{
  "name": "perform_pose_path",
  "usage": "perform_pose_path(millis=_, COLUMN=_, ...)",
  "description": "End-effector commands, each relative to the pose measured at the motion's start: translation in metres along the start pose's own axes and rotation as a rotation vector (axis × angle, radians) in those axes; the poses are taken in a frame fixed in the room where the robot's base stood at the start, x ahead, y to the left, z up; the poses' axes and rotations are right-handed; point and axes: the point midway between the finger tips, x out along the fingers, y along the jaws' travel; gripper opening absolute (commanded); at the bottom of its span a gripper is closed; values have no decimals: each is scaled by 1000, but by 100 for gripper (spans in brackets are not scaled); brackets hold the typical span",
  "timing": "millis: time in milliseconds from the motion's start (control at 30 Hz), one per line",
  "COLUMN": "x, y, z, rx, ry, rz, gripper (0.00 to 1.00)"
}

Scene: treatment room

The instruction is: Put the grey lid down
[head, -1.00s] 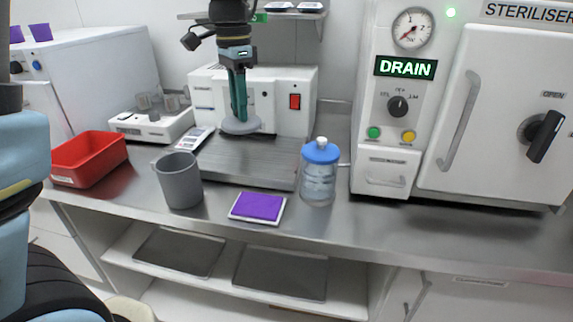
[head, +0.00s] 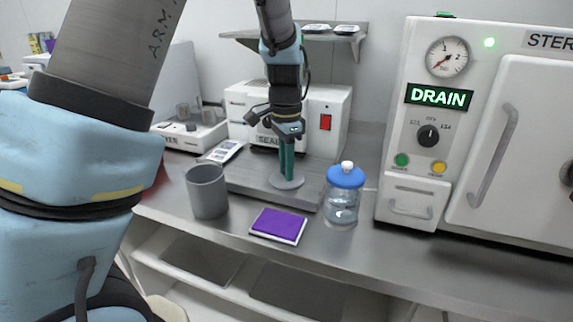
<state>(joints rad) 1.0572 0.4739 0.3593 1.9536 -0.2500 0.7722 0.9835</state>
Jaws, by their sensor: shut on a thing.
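The grey lid (head: 287,182) is a flat round disc held level by my gripper (head: 286,168). My gripper points down and its green fingers are shut on the lid's top. The lid shows over the right part of the steel plate in front of the sealer; whether it touches the plate I cannot tell. A grey mug (head: 207,192) with an open top stands on the counter to the left of the lid. A clear jar (head: 341,205) with a blue lid (head: 346,177) stands to the right.
A purple pad (head: 279,225) lies on the steel counter (head: 330,249) in front of the lid. The white sealer (head: 240,98) stands behind my gripper. The steriliser (head: 410,150) bounds the right side. My own arm hides the left of the counter.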

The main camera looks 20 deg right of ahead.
Motion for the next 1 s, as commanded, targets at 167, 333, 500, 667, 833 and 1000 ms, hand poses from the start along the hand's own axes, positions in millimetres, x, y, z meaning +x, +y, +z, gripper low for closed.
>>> perform_pose_path(millis=167, x=0, y=0, z=0, rx=0, ry=1, rz=0, gripper=0)
perform_pose_path(millis=333, x=4, y=0, z=0, rx=0, ry=0, rz=0, gripper=0)
perform_pose_path(millis=500, x=3, y=0, z=0, rx=0, ry=0, rz=0, gripper=45)
perform_pose_path(millis=667, x=3, y=0, z=0, rx=0, ry=0, rz=0, gripper=56)
perform_pose_path(millis=833, x=2, y=0, z=0, rx=0, ry=0, rz=0, gripper=56)
perform_pose_path(millis=1000, x=-9, y=0, z=-1, rx=1, ry=3, rz=-2, gripper=56)
